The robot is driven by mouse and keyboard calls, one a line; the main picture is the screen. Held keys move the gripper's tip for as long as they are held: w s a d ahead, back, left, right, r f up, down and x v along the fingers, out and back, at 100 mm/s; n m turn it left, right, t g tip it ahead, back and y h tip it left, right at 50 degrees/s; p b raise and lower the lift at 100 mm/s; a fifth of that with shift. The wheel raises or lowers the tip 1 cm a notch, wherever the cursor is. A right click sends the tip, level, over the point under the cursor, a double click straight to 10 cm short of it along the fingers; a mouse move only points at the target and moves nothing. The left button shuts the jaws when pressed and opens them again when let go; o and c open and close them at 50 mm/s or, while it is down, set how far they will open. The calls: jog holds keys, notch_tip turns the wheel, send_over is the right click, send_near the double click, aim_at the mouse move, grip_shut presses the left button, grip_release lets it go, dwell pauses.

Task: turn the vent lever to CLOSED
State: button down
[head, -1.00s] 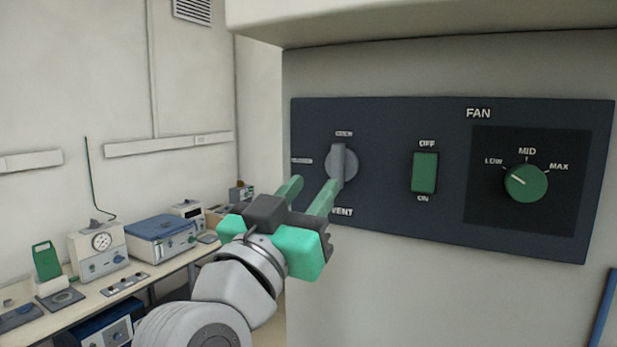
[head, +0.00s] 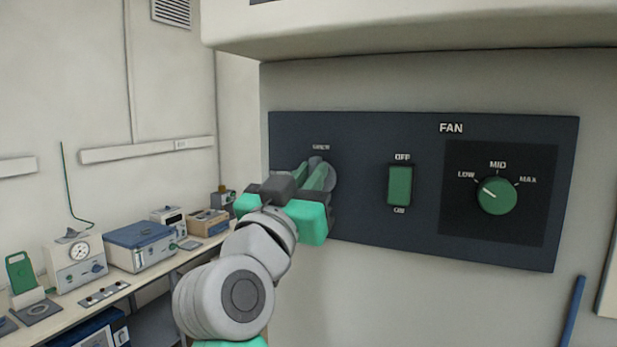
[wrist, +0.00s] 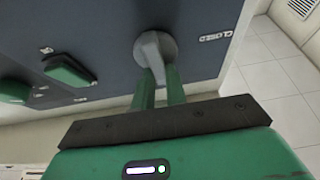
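The vent lever (wrist: 154,56) is a grey handle on a round grey hub at the left of the dark panel (head: 358,222). In the wrist view it points away from the CLOSED label (wrist: 215,37), a quarter turn from it. In the head view the hub (head: 329,176) shows only partly behind my fingers. My gripper (head: 312,174) is at the lever, and its two green fingers (wrist: 159,84) lie close along both sides of the handle, shut on it.
Right of the lever are a green OFF/ON switch (head: 400,186) and a green FAN knob (head: 497,195) set near LOW. A pale hood (head: 400,25) juts out above the panel. A bench with instruments (head: 140,245) stands at the left.

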jog(key=shift+r+n+p, duration=0.1)
jog(key=shift+n+p, duration=0.2)
jog(key=shift+r+n+y+p, duration=0.1)
jog(key=shift+n+y+p, duration=0.5)
jog(key=shift+n, duration=0.2)
jog(key=n+y+p, duration=0.1)
jog(key=n+p, duration=0.1)
jog(key=n+y+p, duration=0.1)
jog(key=n+p, duration=0.1)
jog(key=n, duration=0.1)
jog(key=shift+r+t+y, duration=0.1)
jog(key=shift+t+y, duration=0.3)
jog(key=shift+w+a+f+n+g+y+p, duration=0.15)
jog(key=shift+n+g+y+p, duration=0.55)
jog(key=shift+n+p, duration=1.55)
jog(key=shift+s+a+f+n+g+y+p, duration=0.1)
jog(key=shift+f+n+g+y+p, duration=0.2)
jog(key=shift+n+y+p, duration=1.3)
jog(key=shift+w+a+f+n+g+y+p, duration=0.15)
jog(key=shift+n+g+p, duration=0.35)
jog(key=shift+n+p, duration=2.4)
jog(key=shift+f+n+b, duration=0.1)
jog(key=shift+n+b, duration=0.7)
jog(key=shift+n, duration=0.25)
